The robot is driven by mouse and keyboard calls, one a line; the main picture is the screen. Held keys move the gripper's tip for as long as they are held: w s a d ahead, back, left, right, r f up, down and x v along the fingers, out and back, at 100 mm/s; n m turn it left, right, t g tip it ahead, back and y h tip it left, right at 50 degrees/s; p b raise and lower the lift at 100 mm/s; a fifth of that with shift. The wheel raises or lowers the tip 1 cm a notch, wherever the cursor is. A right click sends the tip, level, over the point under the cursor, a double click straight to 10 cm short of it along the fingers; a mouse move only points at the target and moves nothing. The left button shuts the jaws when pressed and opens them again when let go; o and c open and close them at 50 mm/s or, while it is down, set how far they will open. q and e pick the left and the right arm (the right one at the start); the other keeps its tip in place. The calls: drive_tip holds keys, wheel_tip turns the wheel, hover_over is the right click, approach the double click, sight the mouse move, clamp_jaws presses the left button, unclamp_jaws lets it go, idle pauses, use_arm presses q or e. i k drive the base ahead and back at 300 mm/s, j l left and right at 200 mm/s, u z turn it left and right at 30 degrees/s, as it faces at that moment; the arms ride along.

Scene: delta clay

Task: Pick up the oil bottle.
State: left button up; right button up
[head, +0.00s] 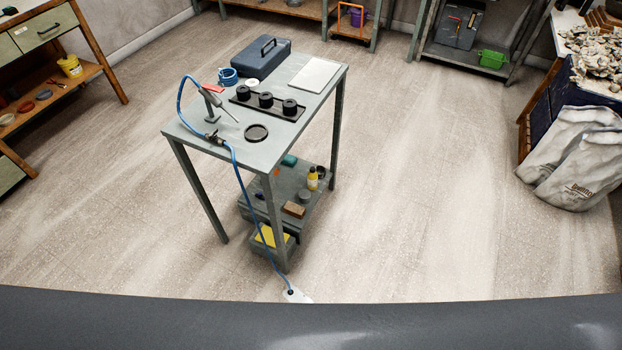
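A small yellow bottle (312,179) with a dark label and a pale cap stands upright on the lower shelf (283,208) of the grey metal table. It looks like the oil bottle, but its label is too small to read. A dark round item (321,172) is right beside it, and a grey round tin (304,195) stands in front of it. The tabletop edge is above and to the left of it. Neither of my grippers is in view.
The grey table (273,146) carries a blue toolbox (261,57), black round pieces (265,99) and a tool on a blue hose (231,150) hanging to the floor. White sacks (577,155) stand at the right. Open floor (430,200) lies right of the table.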

sight(312, 176)
drive_tip(key=i+l+u, duration=0.15)
drive_tip(key=i+l, duration=0.35)
drive_tip(key=i+l+u, duration=0.1)
drive_tip(key=i+l, duration=0.45)
drive_tip(key=i+l+u, duration=0.15)
drive_tip(key=i+l, duration=0.4)
drive_tip(key=i+l+u, duration=0.1)
drive_tip(key=i+l, duration=0.4)
drive_tip(key=l, duration=0.2)
